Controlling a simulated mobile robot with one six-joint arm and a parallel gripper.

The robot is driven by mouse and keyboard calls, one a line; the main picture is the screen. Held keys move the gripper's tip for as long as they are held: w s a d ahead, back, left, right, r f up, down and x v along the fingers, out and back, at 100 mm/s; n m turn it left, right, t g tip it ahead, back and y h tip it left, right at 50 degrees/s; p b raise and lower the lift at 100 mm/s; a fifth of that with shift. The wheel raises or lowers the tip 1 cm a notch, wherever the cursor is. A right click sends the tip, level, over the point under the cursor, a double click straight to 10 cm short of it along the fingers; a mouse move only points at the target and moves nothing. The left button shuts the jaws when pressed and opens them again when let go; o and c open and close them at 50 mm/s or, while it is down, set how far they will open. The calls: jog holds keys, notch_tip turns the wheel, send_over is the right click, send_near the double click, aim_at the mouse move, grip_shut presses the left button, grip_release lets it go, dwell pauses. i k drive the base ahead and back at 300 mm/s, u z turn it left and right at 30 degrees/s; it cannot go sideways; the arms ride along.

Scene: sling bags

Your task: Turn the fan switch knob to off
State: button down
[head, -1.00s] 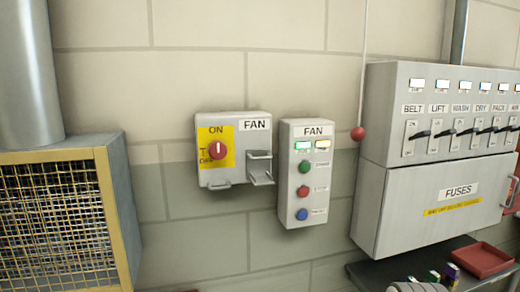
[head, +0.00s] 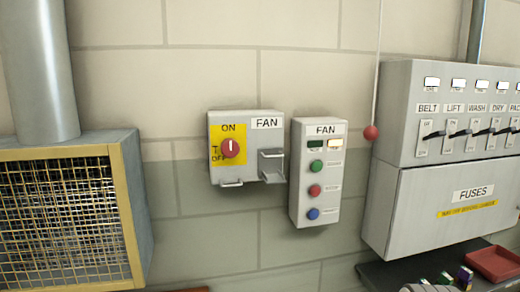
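The fan switch is a grey box (head: 271,141) on the wall, left of centre, labelled FAN. On its yellow plate (head: 239,131) sits a round red knob (head: 231,148). The knob's white mark stands upright, toward the word ON above it. The word OFF is at the knob's lower left. A small bracket (head: 272,166) sticks out at the box's lower right. My gripper is not in view.
A FAN button panel (head: 301,203) hangs just right of the switch; its left lamp is dark, its right lamp lit amber. A caged fan housing (head: 60,225) stands left. A red ball on a cord (head: 371,132) and a fuse cabinet (head: 405,215) are right.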

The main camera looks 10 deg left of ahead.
aim_at(230, 148)
jog(key=z, duration=0.35)
jog(key=k, duration=1.35)
jog(key=u, duration=1.05)
jog(key=i, duration=1)
jog(key=u, duration=0.05)
